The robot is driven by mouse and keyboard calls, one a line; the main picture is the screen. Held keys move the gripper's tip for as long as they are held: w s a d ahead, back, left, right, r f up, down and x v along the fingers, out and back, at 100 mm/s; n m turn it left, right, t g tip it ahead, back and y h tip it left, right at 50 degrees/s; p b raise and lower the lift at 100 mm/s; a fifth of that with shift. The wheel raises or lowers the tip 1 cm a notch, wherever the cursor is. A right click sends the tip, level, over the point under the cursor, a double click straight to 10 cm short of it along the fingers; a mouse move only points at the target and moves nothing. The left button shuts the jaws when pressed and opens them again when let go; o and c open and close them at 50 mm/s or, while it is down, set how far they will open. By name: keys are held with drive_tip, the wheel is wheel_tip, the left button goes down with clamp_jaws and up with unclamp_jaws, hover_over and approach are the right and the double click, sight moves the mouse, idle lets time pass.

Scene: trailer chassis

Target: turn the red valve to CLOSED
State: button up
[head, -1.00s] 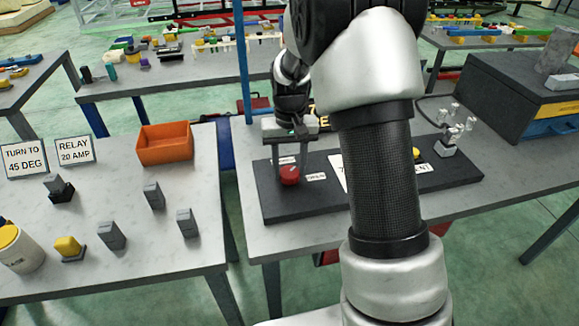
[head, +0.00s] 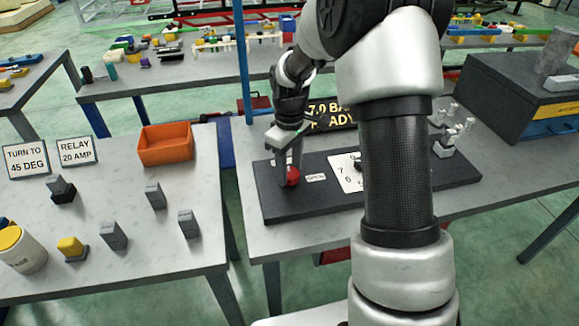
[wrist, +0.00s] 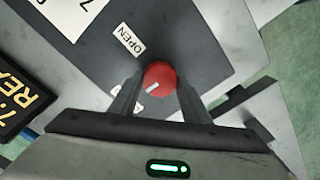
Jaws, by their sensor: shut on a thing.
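The red valve (head: 293,177) is a round knob near the left end of a dark panel (head: 440,187). In the wrist view the red valve (wrist: 159,78) carries a white pointer mark that points down and left, toward a partly hidden label (wrist: 126,100). The OPEN label (wrist: 129,40) lies to the upper left of the knob there; in the head view the OPEN label (head: 316,177) is right of the knob. My gripper (head: 284,173) reaches down over the knob. Its fingers (wrist: 157,98) are shut on the knob's sides.
A sign with yellow letters (head: 331,114) stands behind the panel. A white dial plate (head: 345,172) lies right of the valve. Silver fittings (head: 453,137) stand at the panel's right end. An orange bin (head: 165,146) and several grey blocks sit on the left table.

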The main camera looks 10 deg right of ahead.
sight(290, 173)
drive_tip(key=shift+n, duration=0.5)
drive_tip(key=o, duration=1)
drive_tip(key=shift+o, duration=0.2)
drive_tip(key=shift+r, duration=0.1)
wheel_tip(290, 173, up, 17)
drive_tip(key=p, duration=0.1)
drive_tip(key=shift+r+p, duration=0.15)
drive_tip(key=shift+p, duration=0.15)
